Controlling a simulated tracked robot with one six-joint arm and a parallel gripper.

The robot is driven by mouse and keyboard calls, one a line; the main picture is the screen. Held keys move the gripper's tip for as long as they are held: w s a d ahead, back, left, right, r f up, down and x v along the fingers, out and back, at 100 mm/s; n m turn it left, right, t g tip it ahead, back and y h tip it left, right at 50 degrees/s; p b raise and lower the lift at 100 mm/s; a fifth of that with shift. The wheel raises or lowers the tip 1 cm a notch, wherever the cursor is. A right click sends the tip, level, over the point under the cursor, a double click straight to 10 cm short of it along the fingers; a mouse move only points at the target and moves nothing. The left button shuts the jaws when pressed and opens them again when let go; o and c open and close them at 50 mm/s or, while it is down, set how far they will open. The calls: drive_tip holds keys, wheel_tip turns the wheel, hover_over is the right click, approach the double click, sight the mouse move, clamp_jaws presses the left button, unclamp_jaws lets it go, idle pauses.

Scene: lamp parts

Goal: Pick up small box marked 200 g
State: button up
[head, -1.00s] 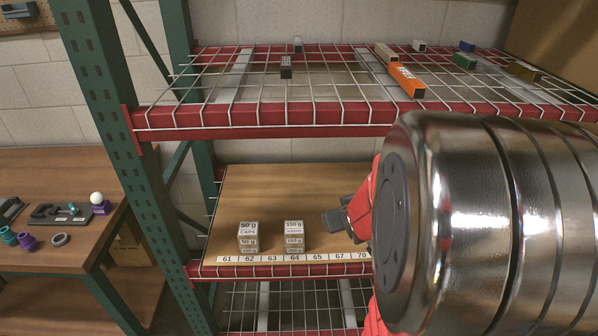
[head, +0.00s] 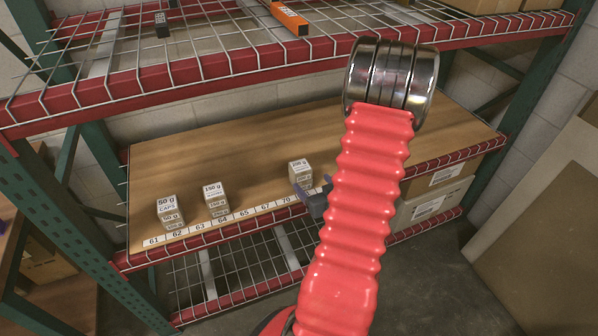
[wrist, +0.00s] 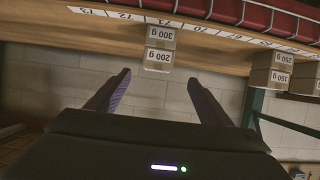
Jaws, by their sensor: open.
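A small box marked 200 g (head: 300,166) sits on top of a 300 g box (head: 303,183) near the right part of the middle shelf's front edge. In the wrist view, which is upside down, the 200 g box (wrist: 158,60) shows centrally, with the 300 g box (wrist: 161,38) above it in the picture. My gripper (head: 314,197) is open, at the shelf edge close in front of the stack. In the wrist view its two fingers (wrist: 158,78) are spread to either side of the 200 g box's line, with nothing between them.
Two other box stacks stand to the left: one topped by a 50 g box (head: 167,202), one by a 150 g box (head: 213,190). A numbered strip (head: 240,214) runs along the front edge. A wire shelf (head: 220,65) overhangs above. The wooden board behind the stacks is clear.

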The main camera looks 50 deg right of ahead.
sight(300, 170)
drive_tip(key=shift+s+f, duration=0.1)
idle(0.3)
drive_tip(key=x, duration=0.7)
drive_tip(key=shift+w+d+f, duration=0.1)
drive_tip(key=shift+w, duration=0.15)
drive_tip(key=shift+w+d+f, duration=0.15)
drive_tip(key=shift+w+d, duration=0.1)
drive_tip(key=shift+w, duration=0.15)
drive_tip(key=shift+x, duration=2.6)
drive_tip(key=shift+c, duration=0.2)
drive_tip(key=c, duration=1.2)
